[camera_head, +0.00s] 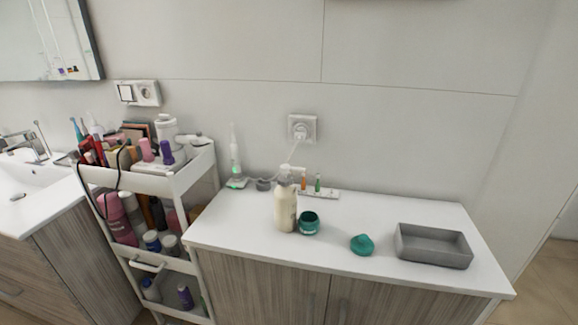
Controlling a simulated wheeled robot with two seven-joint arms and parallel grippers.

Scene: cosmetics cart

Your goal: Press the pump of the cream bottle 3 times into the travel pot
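The cream bottle (285,209) stands upright on the white countertop (345,262). It is cream-coloured, with a white pump head (287,172) on top. The travel pot (309,223) is a small teal jar, open at the top, standing close to the right of the bottle. A teal lid (362,244) lies on the counter farther right, apart from the pot. Neither of my grippers shows in the head view.
A grey tray (433,246) sits at the counter's right. An electric toothbrush (235,158) on its charger and a white holder (322,194) with small brush heads stand behind. A full cosmetics cart (185,181) adjoins the counter's left. The front counter strip is clear.

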